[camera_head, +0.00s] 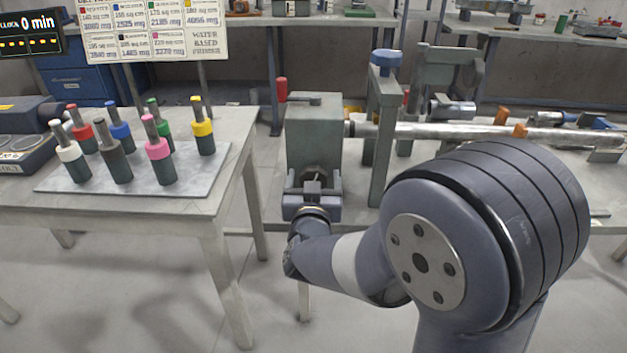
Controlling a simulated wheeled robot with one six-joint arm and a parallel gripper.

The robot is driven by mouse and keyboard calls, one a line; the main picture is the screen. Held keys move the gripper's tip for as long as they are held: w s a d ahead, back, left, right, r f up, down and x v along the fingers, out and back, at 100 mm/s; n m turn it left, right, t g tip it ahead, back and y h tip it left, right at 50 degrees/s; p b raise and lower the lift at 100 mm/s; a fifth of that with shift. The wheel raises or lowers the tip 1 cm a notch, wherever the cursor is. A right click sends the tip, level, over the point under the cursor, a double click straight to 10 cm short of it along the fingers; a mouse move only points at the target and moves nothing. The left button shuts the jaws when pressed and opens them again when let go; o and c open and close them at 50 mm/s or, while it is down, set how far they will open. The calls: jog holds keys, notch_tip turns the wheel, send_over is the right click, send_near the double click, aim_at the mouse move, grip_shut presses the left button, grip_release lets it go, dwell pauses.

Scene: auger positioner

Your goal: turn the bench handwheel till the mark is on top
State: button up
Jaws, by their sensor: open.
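The grey positioner box (313,130) stands at the left end of the bench on the right. A round dark part, perhaps the bench handwheel (317,171), shows low on the box's near face. My gripper (313,188) is open in front of this part and hides its lower portion. I cannot tell whether the fingers touch it. No mark can be made out on it. A lever with a red grip (282,90) sits on top of the box.
A long metal shaft (450,132) runs right from the box, past a post with a blue knob (386,58). The left table (215,195) carries a plate (135,178) of several color-capped bottles. A floor gap separates it from the bench.

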jog(key=shift+c, duration=0.4)
jog(key=c, duration=0.9)
jog(key=shift+o, duration=0.2)
jog(key=shift+f+m+b, duration=0.1)
jog(key=shift+m+b, duration=0.2)
jog(key=shift+b, duration=0.1)
jog(key=m+b, duration=0.2)
jog(key=shift+f+m+b, duration=0.1)
jog(key=shift+m+b, duration=0.25)
jog(key=shift+m, duration=0.05)
jog(key=m+b, duration=0.3)
jog(key=shift+a+m, duration=0.1)
jog(key=shift+m, duration=0.2)
jog(key=m+b, duration=0.2)
jog(key=m, duration=0.1)
jog(key=shift+r+m+b, duration=0.25)
jog(key=shift+m+b, duration=0.85)
jog(key=shift+m, duration=0.6)
